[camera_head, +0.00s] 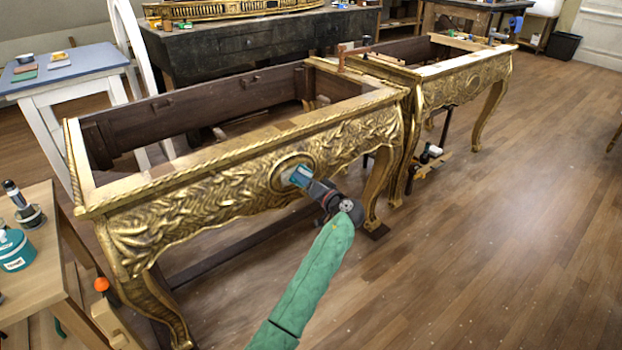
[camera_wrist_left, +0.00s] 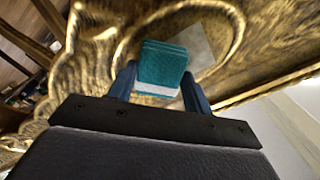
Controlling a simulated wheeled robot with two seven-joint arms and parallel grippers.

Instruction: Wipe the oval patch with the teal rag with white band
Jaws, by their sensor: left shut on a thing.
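The oval patch (camera_head: 280,180) is set in the carved front apron of the gilt console (camera_head: 200,197), inside a raised gold rim. In the left wrist view the oval (camera_wrist_left: 205,40) shows a smooth face, partly greyish. My left gripper (camera_head: 304,180) is shut on the teal rag with white band (camera_wrist_left: 162,65), which sits between its two fingers (camera_wrist_left: 160,88). In the head view the rag (camera_head: 297,175) is in front of the oval and hides part of it. I cannot tell whether it touches the surface. My right gripper is not in view.
A second gilt console (camera_head: 450,88) stands behind to the right. A blue-topped table (camera_head: 60,68) is at the back left. The floor (camera_head: 500,230) at the right is clear.

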